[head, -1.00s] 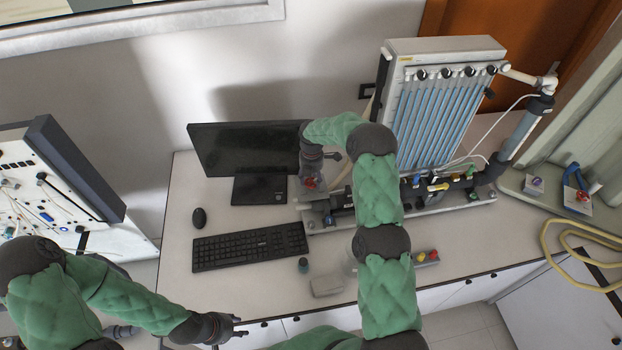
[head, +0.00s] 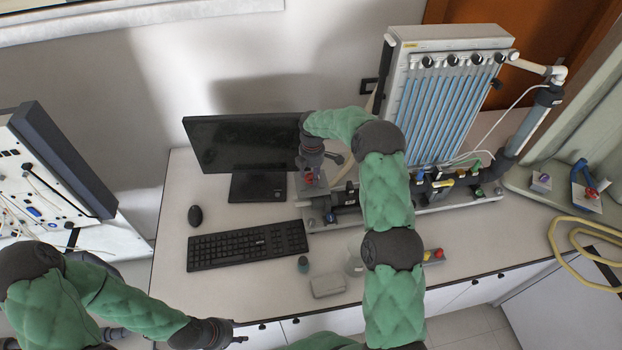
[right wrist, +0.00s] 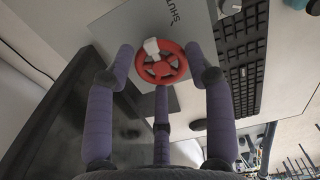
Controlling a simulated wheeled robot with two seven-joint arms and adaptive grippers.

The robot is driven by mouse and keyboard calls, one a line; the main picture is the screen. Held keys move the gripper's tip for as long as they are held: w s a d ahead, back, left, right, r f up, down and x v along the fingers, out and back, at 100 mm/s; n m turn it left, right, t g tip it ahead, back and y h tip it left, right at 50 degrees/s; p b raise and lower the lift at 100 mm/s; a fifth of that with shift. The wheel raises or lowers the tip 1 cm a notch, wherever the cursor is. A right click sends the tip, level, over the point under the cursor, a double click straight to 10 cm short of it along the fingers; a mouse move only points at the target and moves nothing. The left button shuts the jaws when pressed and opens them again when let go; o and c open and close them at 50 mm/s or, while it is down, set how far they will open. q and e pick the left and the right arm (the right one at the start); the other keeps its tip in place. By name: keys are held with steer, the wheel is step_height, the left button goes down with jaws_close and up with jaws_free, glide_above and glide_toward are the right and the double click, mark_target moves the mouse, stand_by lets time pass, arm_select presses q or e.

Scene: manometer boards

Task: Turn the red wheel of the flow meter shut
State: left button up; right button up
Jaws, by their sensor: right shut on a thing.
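The red wheel (right wrist: 161,63) shows in the right wrist view, with spokes and a white mark on its rim, in front of a grey plate (right wrist: 203,30) lettered "SHUT". My right gripper (right wrist: 163,78) has its purple fingers around the wheel and is shut on it. In the head view my right gripper (head: 311,165) points down at the left end of the flow meter bench (head: 449,204), and only a bit of red shows under it. My left gripper (head: 238,338) is low at the left, away from the bench; its finger opening is unclear.
A monitor (head: 240,143) and keyboard (head: 248,243) stand left of my right gripper. The tube board (head: 446,105) rises behind my right arm. A grey box (head: 328,285) and a small dark bottle (head: 303,264) lie near the front edge. A yellow hose (head: 557,250) is at the right.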

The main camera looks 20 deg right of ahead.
steer(key=m+b, duration=0.2)
steer(key=m, duration=0.1)
steer(key=m+b, duration=0.1)
steer(key=shift+s+d+f+m, duration=0.15)
steer(key=shift+d+f+m, duration=0.05)
steer(key=shift+d+m, duration=0.1)
steer(key=shift+s+a+m+b, duration=0.1)
steer(key=shift+m+b, duration=0.6)
steer(key=shift+m, duration=1)
steer(key=o, duration=1.1)
steer(key=shift+s, duration=0.1)
steer(key=shift+r, duration=0.1)
